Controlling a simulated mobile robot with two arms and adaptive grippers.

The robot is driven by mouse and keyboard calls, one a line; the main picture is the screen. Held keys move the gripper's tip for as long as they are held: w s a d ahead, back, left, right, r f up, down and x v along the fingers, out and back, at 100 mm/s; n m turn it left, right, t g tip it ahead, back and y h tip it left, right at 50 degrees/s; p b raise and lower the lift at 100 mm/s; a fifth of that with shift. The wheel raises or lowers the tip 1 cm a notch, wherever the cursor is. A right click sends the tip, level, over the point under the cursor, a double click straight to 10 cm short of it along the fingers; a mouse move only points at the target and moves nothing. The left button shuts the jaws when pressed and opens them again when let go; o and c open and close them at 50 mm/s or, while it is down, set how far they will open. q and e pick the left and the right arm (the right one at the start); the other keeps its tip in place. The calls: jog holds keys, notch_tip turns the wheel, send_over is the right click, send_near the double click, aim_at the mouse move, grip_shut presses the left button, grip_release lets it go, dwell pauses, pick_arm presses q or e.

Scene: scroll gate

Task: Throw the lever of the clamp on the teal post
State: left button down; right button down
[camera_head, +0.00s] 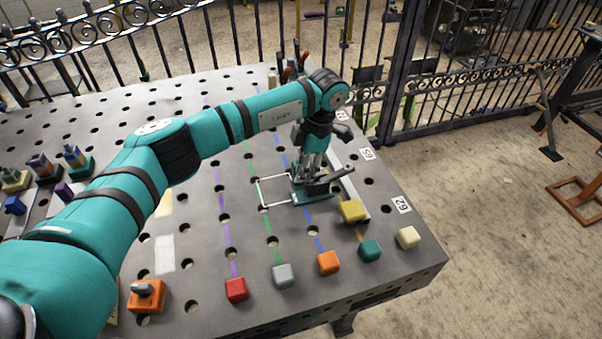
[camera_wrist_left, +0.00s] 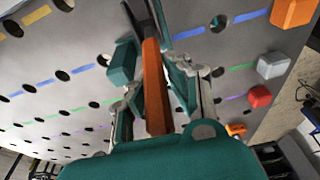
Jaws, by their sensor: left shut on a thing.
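My left arm reaches across the table from the left, and its left gripper (camera_head: 309,177) points down over the clamp. The clamp's teal base (camera_head: 322,196) sits on the perforated table, beside a thin white square outline (camera_head: 262,192). The gripper hides much of the clamp and post. My right gripper is out of view.
Yellow (camera_head: 351,210), teal (camera_head: 370,249), cream (camera_head: 408,237), orange (camera_head: 329,262), grey (camera_head: 285,275) and red (camera_head: 236,289) blocks line the near right of the table (camera_head: 330,300). An orange knob block (camera_head: 146,296) stands near the front. An iron fence (camera_head: 215,45) runs behind.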

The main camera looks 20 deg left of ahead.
pick_arm(q)
jog(key=shift+w+r, duration=0.15)
jog(key=c, duration=1.2)
grip_release()
jog(key=shift+c, duration=0.2)
jog(key=v, duration=1.1)
jog(key=shift+r, duration=0.35)
jog(key=shift+d, duration=0.15)
jog(key=shift+c, duration=0.2)
